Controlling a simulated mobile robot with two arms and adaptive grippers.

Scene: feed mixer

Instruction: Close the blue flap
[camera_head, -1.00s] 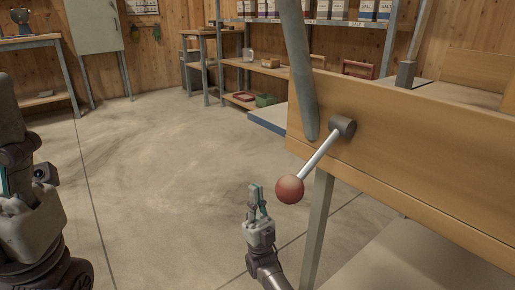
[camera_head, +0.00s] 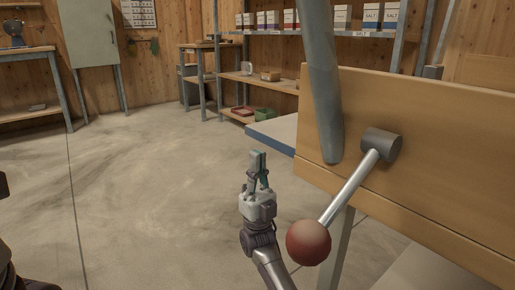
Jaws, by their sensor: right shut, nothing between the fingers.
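A flat panel with a blue edge, seemingly the blue flap (camera_head: 275,134), sticks out roughly level from the left end of the wooden mixer box (camera_head: 440,155). Its right part is hidden behind the box and a grey post. My right gripper (camera_head: 258,160) points up, shut and empty, in front of the flap and just below it in the picture. I cannot tell whether it touches the flap; a gap seems to show. My left gripper is out of view; only dark bits of my left arm show at the left edge.
A lever with a red ball (camera_head: 308,242) juts from the box front, close right of my right arm. A grey slanted post (camera_head: 323,80) stands before the box. Shelves with salt boxes (camera_head: 372,17) are behind. The concrete floor (camera_head: 150,190) at left is clear.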

